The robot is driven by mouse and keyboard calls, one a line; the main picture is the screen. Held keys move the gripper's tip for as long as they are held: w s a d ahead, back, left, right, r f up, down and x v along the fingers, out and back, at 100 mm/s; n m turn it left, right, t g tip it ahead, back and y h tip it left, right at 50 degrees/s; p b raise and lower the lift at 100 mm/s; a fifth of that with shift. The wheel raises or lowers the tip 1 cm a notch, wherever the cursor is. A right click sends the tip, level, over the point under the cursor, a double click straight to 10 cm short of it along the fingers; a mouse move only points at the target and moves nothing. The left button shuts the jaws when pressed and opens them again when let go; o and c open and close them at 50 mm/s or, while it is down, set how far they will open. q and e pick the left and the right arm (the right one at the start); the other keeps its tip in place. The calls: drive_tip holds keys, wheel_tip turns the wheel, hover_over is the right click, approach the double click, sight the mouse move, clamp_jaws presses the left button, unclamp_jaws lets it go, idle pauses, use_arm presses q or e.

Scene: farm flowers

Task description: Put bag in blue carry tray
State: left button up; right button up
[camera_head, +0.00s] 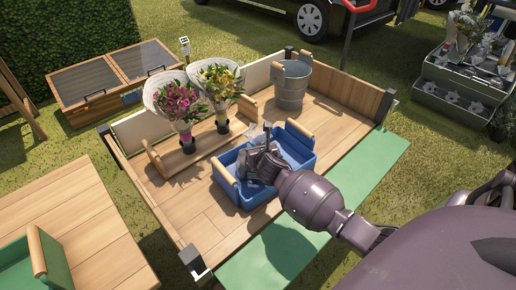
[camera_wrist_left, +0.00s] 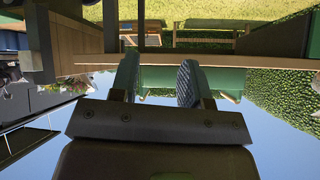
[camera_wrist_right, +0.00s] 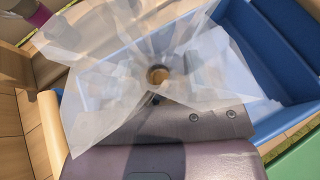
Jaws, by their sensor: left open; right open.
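The blue carry tray (camera_head: 256,197) with wooden handles sits on the wooden cart bed; its blue walls fill the right side of the right wrist view (camera_wrist_right: 278,52). A clear, crumpled bag (camera_wrist_right: 112,88) spreads over the tray in the right wrist view. Only pale bits of it (camera_head: 257,133) show in the head view. My right gripper (camera_head: 262,163) is open, low over the tray and right at the bag, which hides its fingertips in the wrist view. My left gripper (camera_wrist_left: 157,82) is open and empty, away from the tray and outside the head view.
Two wrapped bouquets, pink (camera_head: 179,105) and yellow (camera_head: 219,83), stand in a wooden-handled carrier behind the tray. A metal bucket (camera_head: 291,88) stands at the bed's back corner. A green side panel (camera_head: 345,190) borders the front. Bare boards lie left of the tray.

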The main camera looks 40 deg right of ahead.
drive_tip(key=shift+s+a+r, duration=0.1)
drive_tip(key=shift+s+r, duration=0.15)
drive_tip(key=shift+r, duration=0.05)
drive_tip(key=p+v, duration=0.4)
drive_tip(key=v, duration=0.7)
use_arm(q)
drive_tip(key=shift+a+r+n, duration=0.2)
drive_tip(key=shift+r+n, duration=0.2)
drive_tip(key=shift+r, duration=0.7)
use_arm(e)
drive_tip(key=s+a+f+m+g+y, duration=0.1)
drive_tip(key=s+a+m, duration=0.3)
drive_tip(key=s+m, duration=1.1)
drive_tip(key=s+a+f+m+g+y, duration=0.1)
drive_tip(key=s+a+m+y, duration=0.3)
drive_tip(key=s+m, duration=1.1)
drive_tip(key=shift+s+a+f, duration=0.55)
drive_tip(key=shift+f, duration=0.2)
use_arm(q)
drive_tip(key=shift+s, duration=0.1)
drive_tip(key=shift+r, duration=0.1)
